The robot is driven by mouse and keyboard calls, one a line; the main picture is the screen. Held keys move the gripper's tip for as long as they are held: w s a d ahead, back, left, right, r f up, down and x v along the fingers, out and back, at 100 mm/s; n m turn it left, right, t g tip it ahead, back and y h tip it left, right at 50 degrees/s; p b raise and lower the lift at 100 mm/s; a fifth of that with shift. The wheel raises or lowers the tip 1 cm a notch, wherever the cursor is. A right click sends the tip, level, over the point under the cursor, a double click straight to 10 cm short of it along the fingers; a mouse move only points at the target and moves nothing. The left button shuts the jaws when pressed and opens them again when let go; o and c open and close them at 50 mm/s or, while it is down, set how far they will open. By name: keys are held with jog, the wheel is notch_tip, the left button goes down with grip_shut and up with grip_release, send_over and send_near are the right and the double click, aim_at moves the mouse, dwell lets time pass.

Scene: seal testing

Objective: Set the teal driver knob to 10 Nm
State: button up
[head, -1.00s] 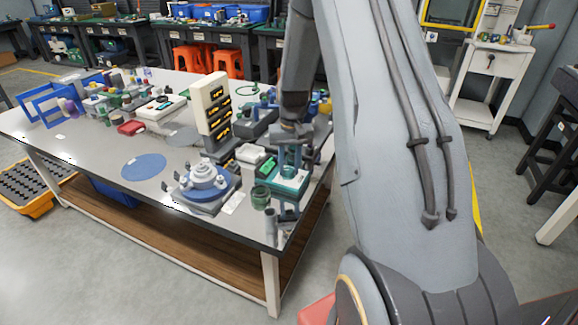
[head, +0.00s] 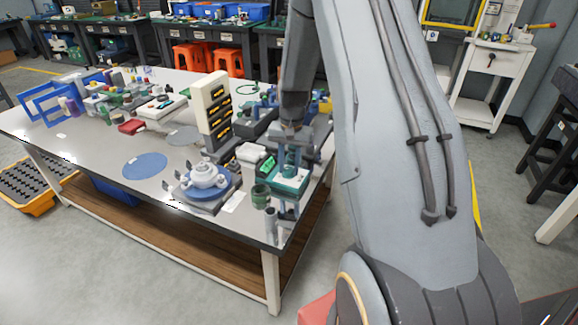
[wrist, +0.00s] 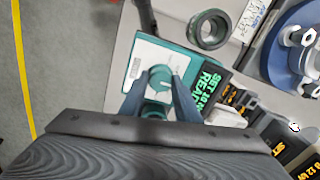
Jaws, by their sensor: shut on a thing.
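The teal driver knob (wrist: 160,77) shows in the wrist view on the face of a teal and white driver unit (wrist: 146,57). My gripper (wrist: 155,84) is shut on the knob, with one finger on each side of it. Beside the unit, a dark display (wrist: 208,85) shows green text that reads "SET 10" and part of "READ"; the rest is cut off or hard to make out. In the head view the driver unit (head: 290,181) stands at the table's near right corner, with my gripper (head: 291,165) over it. The knob is hidden there. The lit display (head: 266,166) is left of it.
A green ring (wrist: 209,29) stands close to the unit. A white part on a blue round fixture (head: 204,180) is to the left. A tall cream rack (head: 211,100) rises behind. The table (head: 105,172) has free room at its front left.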

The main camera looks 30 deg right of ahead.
aim_at(290, 169)
jog(key=shift+r, duration=0.1)
jog(key=o, duration=1)
jog(key=shift+o, duration=0.2)
jog(key=shift+s+d+r+b, duration=0.1)
jog(key=shift+r+b, duration=0.3)
jog(key=shift+r, duration=1.55)
jog(key=shift+d+r+b, duration=0.1)
jog(key=shift+r+b, duration=0.25)
jog(key=shift+r, duration=1.55)
